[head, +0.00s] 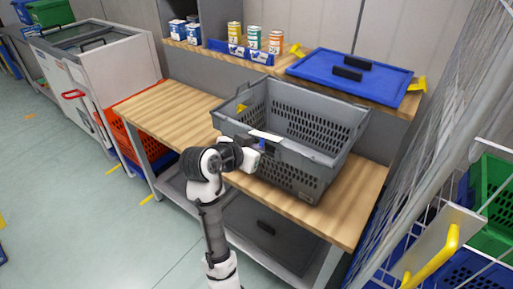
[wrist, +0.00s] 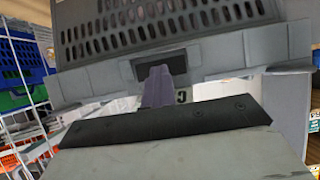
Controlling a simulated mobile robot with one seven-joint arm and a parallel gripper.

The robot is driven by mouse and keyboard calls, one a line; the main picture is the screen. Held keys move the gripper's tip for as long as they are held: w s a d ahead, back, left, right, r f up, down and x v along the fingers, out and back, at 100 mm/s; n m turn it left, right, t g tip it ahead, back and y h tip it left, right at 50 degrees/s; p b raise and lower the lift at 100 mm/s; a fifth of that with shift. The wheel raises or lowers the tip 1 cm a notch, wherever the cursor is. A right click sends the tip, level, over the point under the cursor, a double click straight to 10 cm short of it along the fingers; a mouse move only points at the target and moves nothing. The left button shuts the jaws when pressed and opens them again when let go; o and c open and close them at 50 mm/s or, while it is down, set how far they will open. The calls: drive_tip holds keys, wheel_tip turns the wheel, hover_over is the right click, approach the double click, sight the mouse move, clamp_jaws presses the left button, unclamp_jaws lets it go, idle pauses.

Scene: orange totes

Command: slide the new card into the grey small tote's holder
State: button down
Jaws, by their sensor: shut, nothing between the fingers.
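The grey small tote (head: 318,125) stands upright on the wooden bench, its perforated wall also showing in the wrist view (wrist: 210,52). A white card (head: 265,136) lies along the upper edge of its near wall. A pale strip that may be the card or its holder (wrist: 226,90) shows in the wrist view, partly hidden. My gripper (head: 259,149) is close against that near wall, just below the card; its narrow purple-grey fingers show in the wrist view (wrist: 157,86). It is shut and empty. I cannot tell how far the card sits in the holder.
A blue lid (head: 350,72) lies on the shelf behind the tote. The bench (head: 170,108) is clear to the left. A wire rack (head: 450,215) with bins is at the right.

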drive_tip(key=c, duration=1.7)
unclamp_jaws()
